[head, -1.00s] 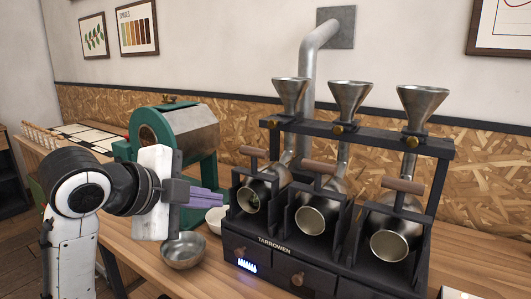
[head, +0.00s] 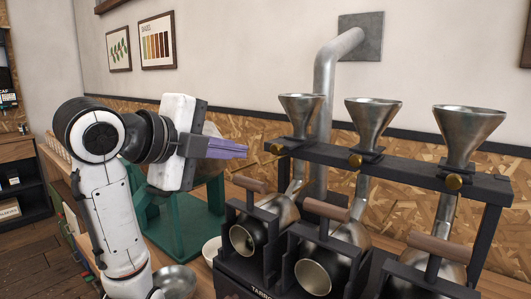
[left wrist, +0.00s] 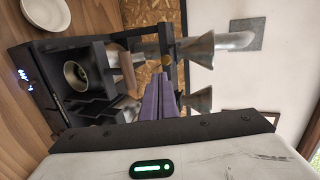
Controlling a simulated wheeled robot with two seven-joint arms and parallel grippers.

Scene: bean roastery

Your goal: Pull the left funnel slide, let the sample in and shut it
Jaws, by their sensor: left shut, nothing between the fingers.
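The left funnel (head: 302,112) is a metal cone in the black rack above the left roasting drum (head: 247,238). The brass knob (head: 277,148) of its slide sits just under it, and a brass knob (left wrist: 166,60) shows in the left wrist view near my fingertips. My left gripper (head: 245,150) has purple fingers, shut and empty, pointing right at about the knob's height with a gap in the picture. In the left wrist view the fingers (left wrist: 166,76) point toward the rack. I cannot see the sample inside the funnel. My right gripper is not in view.
Two more funnels (head: 373,122) (head: 466,135) with brass knobs stand to the right. Wooden handles (head: 250,184) rise over the drums. A green machine (head: 190,225) stands behind my left arm. A metal bowl (head: 175,280) and a white bowl (head: 212,248) sit in front.

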